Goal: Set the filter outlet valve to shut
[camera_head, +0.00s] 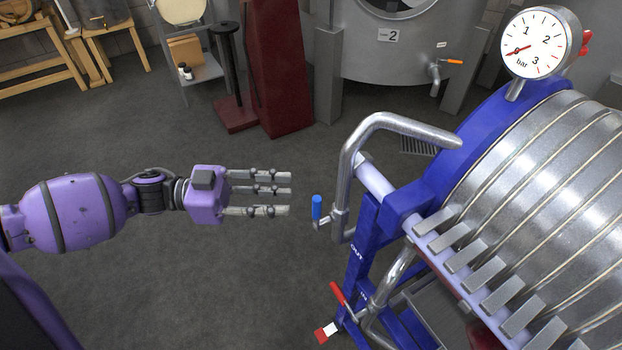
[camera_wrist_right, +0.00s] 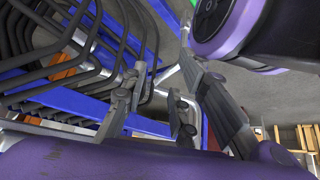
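The filter (camera_head: 540,190) is a ribbed steel plate pack on a blue frame, at the right of the head view. Beside the small "OUT" lettering on the frame, a bent steel pipe (camera_head: 345,165) comes down. A small valve with an upright blue handle (camera_head: 317,207) sits by its lower end. Lower down is a tilted red handle (camera_head: 338,293). My left gripper (camera_head: 289,191) has its fingers straight and apart, empty, pointing at the blue handle with a short gap in the picture. My right gripper (camera_wrist_right: 165,85) shows only in the wrist view, fingers apart, nothing visible between them.
A pressure gauge (camera_head: 534,43) stands on top of the filter. Behind are a steel tank (camera_head: 395,55) with an orange-handled tap (camera_head: 453,62) and a dark red post (camera_head: 276,70). Bent dark tubes (camera_wrist_right: 60,45) crowd the wrist view's left. Floor at left is clear.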

